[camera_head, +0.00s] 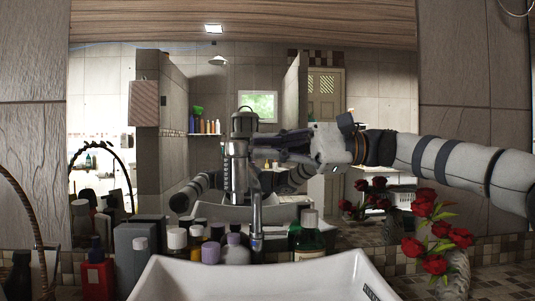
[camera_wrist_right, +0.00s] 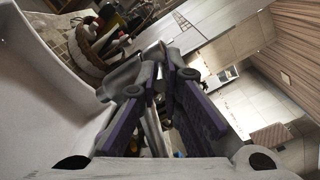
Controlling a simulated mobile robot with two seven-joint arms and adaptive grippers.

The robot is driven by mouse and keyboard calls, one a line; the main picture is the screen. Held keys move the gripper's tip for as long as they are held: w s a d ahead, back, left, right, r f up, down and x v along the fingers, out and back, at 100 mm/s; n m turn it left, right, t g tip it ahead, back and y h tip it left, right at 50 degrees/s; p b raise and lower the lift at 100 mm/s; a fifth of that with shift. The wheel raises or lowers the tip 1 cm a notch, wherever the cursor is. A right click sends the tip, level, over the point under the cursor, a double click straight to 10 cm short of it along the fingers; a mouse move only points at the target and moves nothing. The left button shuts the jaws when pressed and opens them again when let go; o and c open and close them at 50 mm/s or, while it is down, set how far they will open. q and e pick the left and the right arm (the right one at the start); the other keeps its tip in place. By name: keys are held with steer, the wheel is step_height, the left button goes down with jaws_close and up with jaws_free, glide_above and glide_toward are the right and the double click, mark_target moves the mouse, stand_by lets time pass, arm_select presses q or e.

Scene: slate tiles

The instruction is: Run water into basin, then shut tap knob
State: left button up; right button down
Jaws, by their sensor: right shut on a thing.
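The metal tap (camera_head: 238,172) stands upright behind the white basin (camera_head: 180,278), with its knob (camera_head: 244,122) on top and a narrow vertical part (camera_head: 257,222) in front. My right gripper (camera_head: 256,148) reaches in from the right at the upper part of the tap and is shut on the tap knob. In the right wrist view the purple-padded fingers (camera_wrist_right: 163,82) come close together; the knob between them is mostly hidden. The basin's floor is out of view, and I cannot tell whether water runs. My left gripper is not in view.
Several bottles crowd the basin's back edge, among them a red one (camera_head: 97,275), a grey box (camera_head: 130,254) and a green bottle (camera_head: 307,238). Red roses (camera_head: 433,262) stand at the right. A big mirror (camera_head: 380,80) fills the wall behind.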

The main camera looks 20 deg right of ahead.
steer(key=shift+r, duration=0.25)
steer(key=c, duration=1.7)
jaws_free()
steer(key=shift+w+a, duration=0.1)
steer(key=shift+f, duration=0.1)
steer(key=v, duration=1.2)
